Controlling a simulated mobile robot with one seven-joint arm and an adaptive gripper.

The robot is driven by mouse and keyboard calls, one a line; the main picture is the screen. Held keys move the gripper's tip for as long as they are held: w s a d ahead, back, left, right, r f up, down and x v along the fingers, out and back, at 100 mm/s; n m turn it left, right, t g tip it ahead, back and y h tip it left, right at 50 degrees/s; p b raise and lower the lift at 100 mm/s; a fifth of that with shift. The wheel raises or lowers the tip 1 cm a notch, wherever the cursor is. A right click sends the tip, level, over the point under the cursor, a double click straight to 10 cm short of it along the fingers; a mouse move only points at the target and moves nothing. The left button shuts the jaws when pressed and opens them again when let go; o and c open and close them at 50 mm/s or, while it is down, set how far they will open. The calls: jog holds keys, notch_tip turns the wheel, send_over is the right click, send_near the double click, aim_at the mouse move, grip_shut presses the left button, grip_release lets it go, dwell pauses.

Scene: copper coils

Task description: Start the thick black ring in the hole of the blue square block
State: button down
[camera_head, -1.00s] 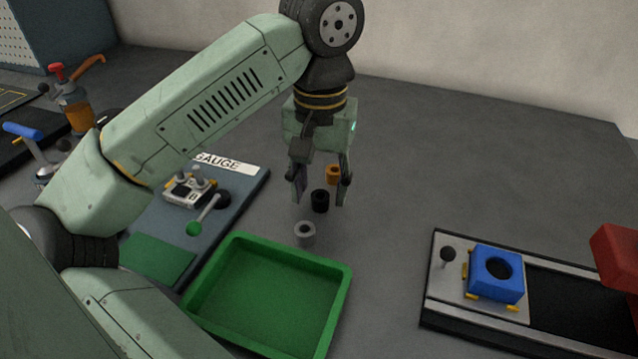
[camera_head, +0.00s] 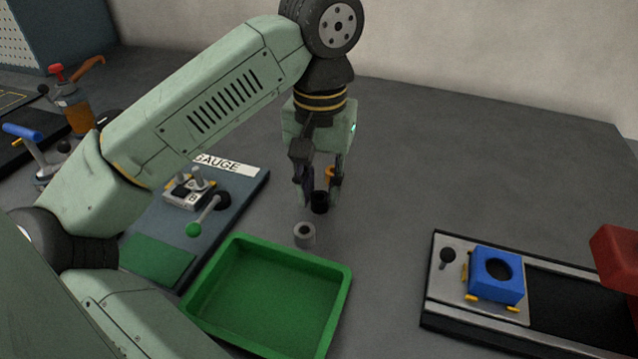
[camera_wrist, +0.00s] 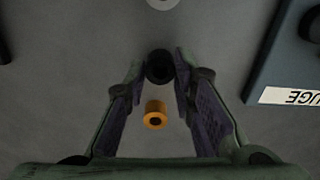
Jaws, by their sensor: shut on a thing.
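The thick black ring (camera_head: 319,202) stands on the grey table between my fingertips. My gripper (camera_head: 320,198) points down and is shut on it. In the wrist view the black ring (camera_wrist: 159,67) sits between the tips of my gripper (camera_wrist: 160,70). The blue square block (camera_head: 496,274) rests on a metal plate at the right, with its round dark hole facing up. My gripper is well to the left of the block and farther back.
An orange ring (camera_wrist: 155,115) stands close behind the black one. A grey ring (camera_head: 305,234) stands in front, near the green tray (camera_head: 343,290). A gauge board (camera_head: 245,195) lies at left. A red part (camera_head: 615,255) overhangs the block's rail. Table between tray and rail is clear.

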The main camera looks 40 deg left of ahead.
jog(key=shift+w+r+p, duration=0.2)
jog(key=shift+r+p, duration=0.65)
jog(key=shift+r, duration=0.1)
jog(key=shift+r+p, duration=1.2)
jog(key=shift+r, duration=0.3)
jog(key=shift+d, duration=0.1)
